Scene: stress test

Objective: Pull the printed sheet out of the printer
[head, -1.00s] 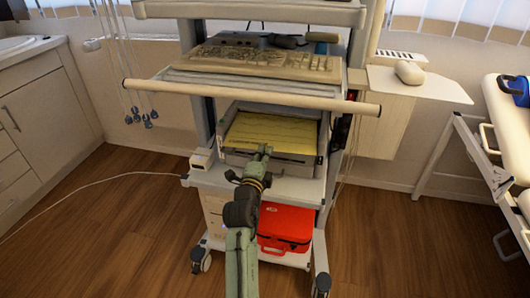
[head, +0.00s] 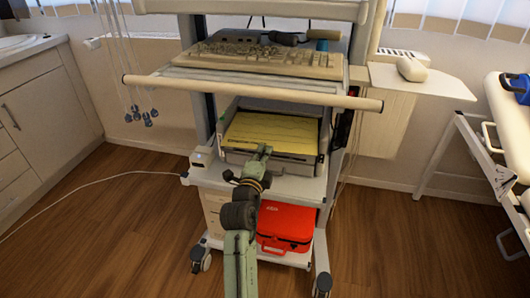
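The printer (head: 228,158) sits on the middle shelf of a medical cart. The yellow printed sheet (head: 275,132) with dark print lines lies flat in its open front. My gripper (head: 265,150) is at the front edge of the printer, its tip over the near edge of the sheet. The fingers are too small, and seen from behind, to tell whether they are open or shut or touch the sheet. My arm hides part of the printer's front.
A keyboard (head: 270,61) lies on the shelf above, with a white handle bar (head: 250,93) across its front. A red case (head: 286,226) stands on the bottom shelf. A mouse (head: 412,70) rests on a side tray at right. Wooden floor (head: 100,240) is clear at left.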

